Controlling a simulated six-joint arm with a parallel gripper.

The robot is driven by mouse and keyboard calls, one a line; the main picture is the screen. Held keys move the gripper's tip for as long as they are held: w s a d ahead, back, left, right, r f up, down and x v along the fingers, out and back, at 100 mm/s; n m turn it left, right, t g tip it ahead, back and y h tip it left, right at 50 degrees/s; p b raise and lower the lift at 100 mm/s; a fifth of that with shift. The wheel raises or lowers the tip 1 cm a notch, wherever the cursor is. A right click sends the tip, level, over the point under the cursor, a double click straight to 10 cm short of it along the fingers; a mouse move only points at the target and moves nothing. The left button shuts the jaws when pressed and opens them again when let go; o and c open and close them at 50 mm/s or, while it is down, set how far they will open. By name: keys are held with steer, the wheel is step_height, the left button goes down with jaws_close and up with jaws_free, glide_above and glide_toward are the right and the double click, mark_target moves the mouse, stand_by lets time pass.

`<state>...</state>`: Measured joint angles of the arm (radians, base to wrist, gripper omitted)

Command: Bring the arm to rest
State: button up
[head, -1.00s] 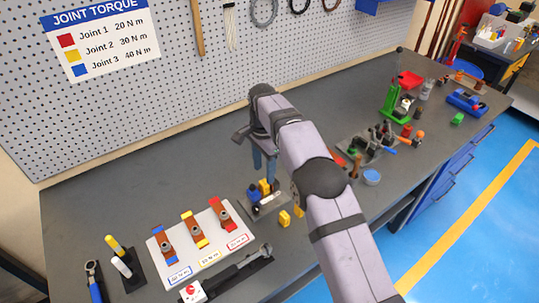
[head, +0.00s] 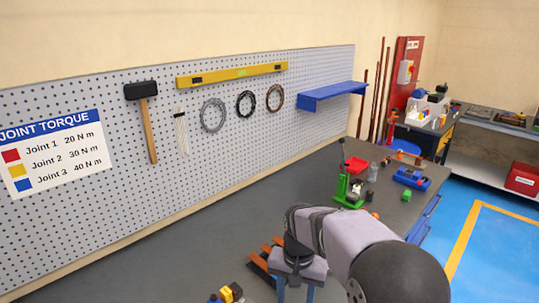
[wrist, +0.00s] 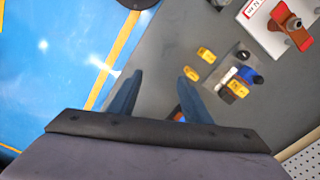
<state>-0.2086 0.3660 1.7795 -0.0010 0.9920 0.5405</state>
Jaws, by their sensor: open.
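My gripper (head: 296,289) is held above the grey bench (head: 200,252), near the bottom edge of the head view. Its two blue fingers point down, and their tips are cut off there. In the wrist view my gripper (wrist: 162,74) is open, its fingers apart with nothing between them. Two small yellow blocks (wrist: 200,64) lie on the bench to the right of the fingers. Beside them is a small plate (wrist: 238,68) carrying a black, a white and a yellow piece. The corner of a white board (wrist: 262,28) with a copper bar joint (wrist: 291,25) shows at upper right.
Orange-brown bars (head: 262,262) lie left of my gripper. The pegboard (head: 230,140) bounds the back, with a blue shelf (head: 332,95). Much bench near it is bare.

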steer(key=s+d+f+n, duration=0.1)
steer(key=s+d, duration=0.3)
steer(key=s, duration=0.5)
steer(key=s+d+f+n, duration=0.2)
steer(key=s+d, duration=0.2)
steer(key=s, duration=0.5)
steer(key=shift+s+d+f+n, duration=0.25)
steer(key=shift+d+f+n, duration=0.05)
steer(key=shift+n, duration=0.1)
